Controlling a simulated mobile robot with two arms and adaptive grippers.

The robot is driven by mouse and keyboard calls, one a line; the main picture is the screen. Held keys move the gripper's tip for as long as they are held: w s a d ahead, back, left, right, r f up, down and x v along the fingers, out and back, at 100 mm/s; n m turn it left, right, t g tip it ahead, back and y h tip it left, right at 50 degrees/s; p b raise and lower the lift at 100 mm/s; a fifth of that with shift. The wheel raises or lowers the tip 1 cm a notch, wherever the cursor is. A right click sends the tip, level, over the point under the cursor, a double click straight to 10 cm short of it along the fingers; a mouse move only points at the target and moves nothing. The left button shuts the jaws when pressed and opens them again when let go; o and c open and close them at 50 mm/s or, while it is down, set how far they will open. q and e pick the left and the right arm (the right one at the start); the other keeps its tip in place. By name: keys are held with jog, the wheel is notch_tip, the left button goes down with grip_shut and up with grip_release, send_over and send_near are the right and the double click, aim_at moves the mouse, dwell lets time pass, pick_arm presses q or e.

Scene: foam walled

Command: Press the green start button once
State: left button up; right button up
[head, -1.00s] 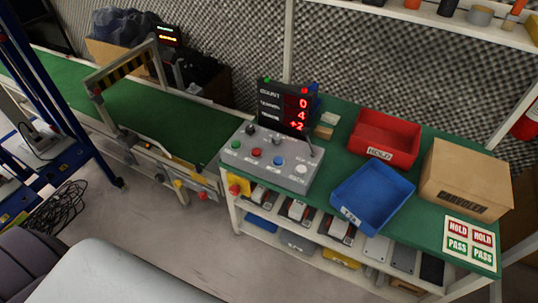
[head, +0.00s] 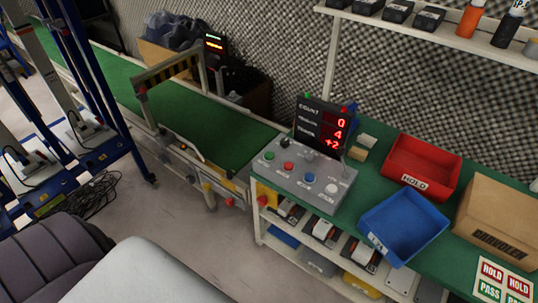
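The green start button (head: 269,156) is at the left end of the grey control box (head: 300,192), beside a red button (head: 289,166), a blue button (head: 310,177) and a white button (head: 332,188). The box sits at the left end of the green-topped bench. Neither of my grippers is in view.
A green conveyor (head: 205,125) with a striped gate (head: 170,80) runs left of the bench. A red HOLD tray (head: 423,165), a blue tray (head: 402,225) and a cardboard box (head: 500,222) occupy the bench's right. Grey floor (head: 185,235) is clear before the conveyor.

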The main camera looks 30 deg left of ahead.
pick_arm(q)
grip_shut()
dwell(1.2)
